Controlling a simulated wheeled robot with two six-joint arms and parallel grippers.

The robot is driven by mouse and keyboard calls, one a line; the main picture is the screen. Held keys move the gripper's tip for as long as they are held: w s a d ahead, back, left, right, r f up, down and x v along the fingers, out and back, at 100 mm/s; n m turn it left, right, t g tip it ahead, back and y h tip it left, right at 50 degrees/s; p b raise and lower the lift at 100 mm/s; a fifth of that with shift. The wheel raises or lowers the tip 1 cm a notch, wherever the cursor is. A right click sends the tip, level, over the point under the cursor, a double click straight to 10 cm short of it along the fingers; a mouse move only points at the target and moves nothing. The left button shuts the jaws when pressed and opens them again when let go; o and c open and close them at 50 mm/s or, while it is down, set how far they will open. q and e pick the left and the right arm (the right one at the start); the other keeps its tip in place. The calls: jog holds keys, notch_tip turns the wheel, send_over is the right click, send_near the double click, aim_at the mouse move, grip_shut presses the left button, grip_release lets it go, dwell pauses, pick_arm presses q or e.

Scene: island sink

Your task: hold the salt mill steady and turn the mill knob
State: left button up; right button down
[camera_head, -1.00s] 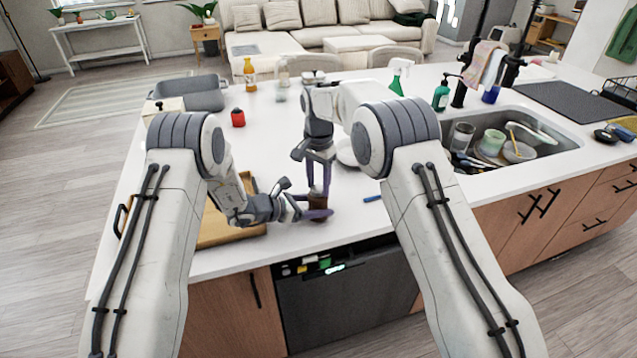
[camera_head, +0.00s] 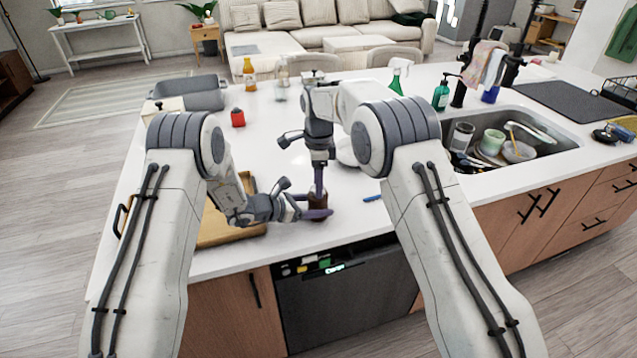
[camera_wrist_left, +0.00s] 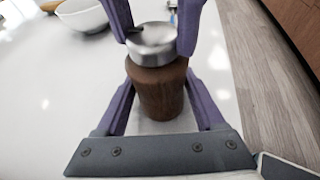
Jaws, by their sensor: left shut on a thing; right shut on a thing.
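The salt mill (camera_head: 317,200) stands upright on the white counter near its front edge. In the left wrist view it has a brown wooden body (camera_wrist_left: 158,92) and a silver top, the mill knob (camera_wrist_left: 152,44). My left gripper (camera_head: 318,213) reaches in from the left and is shut around the wooden body, one finger on each side. My right gripper (camera_head: 318,190) points straight down from above and is shut on the knob. Its purple fingertips (camera_wrist_left: 152,25) straddle the knob in the left wrist view. The fingers partly hide the mill in the head view.
A wooden tray (camera_head: 232,236) lies to the left, under my left arm. A white bowl (camera_head: 346,150) stands behind, partly hidden by my right arm. A blue item (camera_head: 372,198) lies to the right. The sink (camera_head: 560,139) is farther right.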

jog(key=shift+d+m, duration=0.1)
jog(key=shift+m, duration=0.3)
jog(key=shift+c, duration=1.5)
grip_release()
notch_tip(320, 180, up, 12)
